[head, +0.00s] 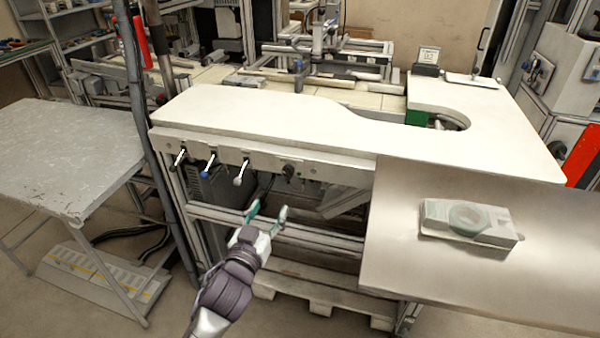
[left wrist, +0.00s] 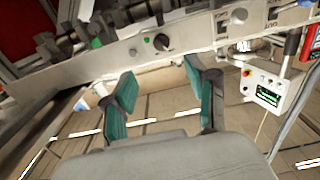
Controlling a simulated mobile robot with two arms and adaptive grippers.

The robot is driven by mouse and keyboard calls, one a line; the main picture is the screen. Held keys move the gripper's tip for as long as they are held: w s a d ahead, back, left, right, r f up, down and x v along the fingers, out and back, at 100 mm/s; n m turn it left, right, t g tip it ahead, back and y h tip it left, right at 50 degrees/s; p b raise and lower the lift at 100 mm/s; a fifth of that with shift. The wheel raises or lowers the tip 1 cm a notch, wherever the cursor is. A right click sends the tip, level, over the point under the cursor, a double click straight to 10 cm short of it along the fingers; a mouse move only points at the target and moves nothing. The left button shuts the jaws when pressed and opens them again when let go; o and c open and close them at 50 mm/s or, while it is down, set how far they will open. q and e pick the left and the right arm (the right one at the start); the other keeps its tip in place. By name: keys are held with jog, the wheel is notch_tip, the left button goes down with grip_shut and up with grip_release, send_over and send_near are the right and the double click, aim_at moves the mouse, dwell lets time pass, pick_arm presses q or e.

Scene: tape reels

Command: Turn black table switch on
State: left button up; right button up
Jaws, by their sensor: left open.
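A row of controls sits on the front rail of the white table (head: 270,110). It has a black-handled lever (head: 179,157), a blue-handled lever (head: 209,164), a white-handled lever (head: 240,172) and a round black knob (head: 289,170). A black knob (left wrist: 161,42) on a pale rail also shows in the left wrist view, with a small green spot beside it. My left gripper (head: 267,212) is open and empty, below the rail near the white lever and round knob, apart from them. Its green-padded fingers (left wrist: 160,78) point toward the rail in the wrist view. My right gripper is not in view.
A grey side table (head: 70,150) stands at the left behind a dark post (head: 140,100). A metal sheet surface (head: 400,250) at the right bears a white box with a green tape reel (head: 470,217). A pallet (head: 320,295) lies beneath the white table.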

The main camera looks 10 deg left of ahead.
pick_arm(q)
send_near(286, 175)
jog(key=w, duration=0.8)
jog(key=shift+d, duration=0.15)
jog(key=shift+w, duration=0.55)
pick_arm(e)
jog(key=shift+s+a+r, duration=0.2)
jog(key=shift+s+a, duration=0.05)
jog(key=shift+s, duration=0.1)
pick_arm(q)
grip_shut()
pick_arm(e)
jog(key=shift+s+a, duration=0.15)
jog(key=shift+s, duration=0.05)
